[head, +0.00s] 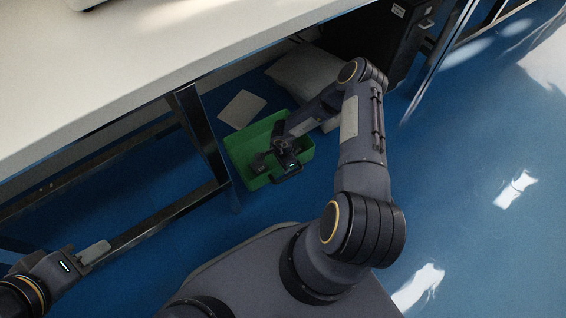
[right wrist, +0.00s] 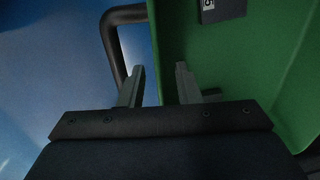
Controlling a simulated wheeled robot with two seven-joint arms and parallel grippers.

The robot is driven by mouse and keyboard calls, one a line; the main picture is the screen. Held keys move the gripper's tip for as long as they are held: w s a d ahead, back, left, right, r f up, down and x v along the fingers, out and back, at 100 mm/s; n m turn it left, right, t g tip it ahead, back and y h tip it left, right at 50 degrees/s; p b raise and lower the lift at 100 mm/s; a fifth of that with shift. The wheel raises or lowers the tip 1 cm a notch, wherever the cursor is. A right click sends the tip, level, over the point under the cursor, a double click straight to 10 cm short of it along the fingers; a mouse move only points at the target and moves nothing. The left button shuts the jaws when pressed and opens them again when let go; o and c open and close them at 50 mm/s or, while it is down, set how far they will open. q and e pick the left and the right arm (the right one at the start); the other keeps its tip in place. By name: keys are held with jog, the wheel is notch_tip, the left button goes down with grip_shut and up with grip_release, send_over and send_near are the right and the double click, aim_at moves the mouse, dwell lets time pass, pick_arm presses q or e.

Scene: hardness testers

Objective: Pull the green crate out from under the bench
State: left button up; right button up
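The green crate (head: 239,146) stands on the blue floor partly under the bench (head: 130,60), with a black handle (head: 287,176) on its near side. My right arm reaches down to it; its gripper (head: 285,158) is at the crate's near wall. In the right wrist view the right gripper (right wrist: 160,85) is open. One finger is over the blue floor side and the other over the green crate wall (right wrist: 270,60), with the black handle (right wrist: 112,40) beside them. Contact cannot be told. My left gripper (head: 95,252) is at the lower left, away from the crate; its finger gap is not visible.
A dark bench leg frame (head: 205,135) stands just left of the crate. A pale sack (head: 300,75) and a flat light piece (head: 242,109) lie behind it. A black cabinet (head: 385,40) stands at the back right. The floor at the right is clear.

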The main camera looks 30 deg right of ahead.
grip_shut()
dwell(1.4)
